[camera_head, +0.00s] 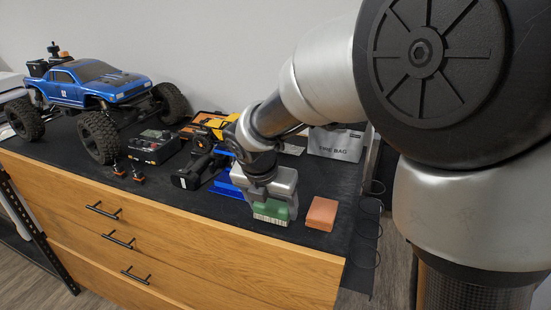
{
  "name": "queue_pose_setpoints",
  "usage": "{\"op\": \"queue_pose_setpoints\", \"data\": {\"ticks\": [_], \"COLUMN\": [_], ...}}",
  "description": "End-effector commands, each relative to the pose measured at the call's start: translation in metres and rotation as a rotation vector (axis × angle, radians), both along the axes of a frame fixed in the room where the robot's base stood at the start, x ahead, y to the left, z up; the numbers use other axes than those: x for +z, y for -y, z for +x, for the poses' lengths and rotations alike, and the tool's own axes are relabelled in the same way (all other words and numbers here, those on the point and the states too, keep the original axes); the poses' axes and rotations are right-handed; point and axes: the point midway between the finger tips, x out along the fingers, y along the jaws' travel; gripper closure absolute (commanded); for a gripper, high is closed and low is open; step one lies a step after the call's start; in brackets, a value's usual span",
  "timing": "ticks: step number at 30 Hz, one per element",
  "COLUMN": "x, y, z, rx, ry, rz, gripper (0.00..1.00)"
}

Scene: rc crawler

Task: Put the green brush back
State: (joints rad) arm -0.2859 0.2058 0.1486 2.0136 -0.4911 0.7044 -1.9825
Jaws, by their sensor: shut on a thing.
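The green brush (270,211) has a green body with pale bristles pointing down. It is near the front edge of the black-topped bench, left of an orange-brown block (321,214). My gripper (271,203) points down over the brush and is shut on it. The gripper body hides the upper part of the brush. I cannot tell whether the bristles touch the mat or are a little above it.
A blue RC crawler (95,85) stands at the left of the bench. A black charger box (154,146), a dark cylindrical tool (194,174), a blue item (227,184) and an orange case (205,121) lie mid-bench. A grey tire bag (337,143) stands behind.

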Motion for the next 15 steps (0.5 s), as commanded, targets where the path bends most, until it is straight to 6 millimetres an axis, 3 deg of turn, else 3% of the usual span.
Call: {"op": "queue_pose_setpoints", "data": {"ticks": [3, 10, 15], "x": [0.001, 0.001, 0.0], "y": [0.007, 0.013, 0.024], "z": [0.016, 0.031, 0.058], "rx": [-0.002, -0.002, -0.004], "ry": [0.0, 0.001, 0.0], "rz": [0.001, -0.001, 0.0], "gripper": [0.54, 0.54, 0.54]}}
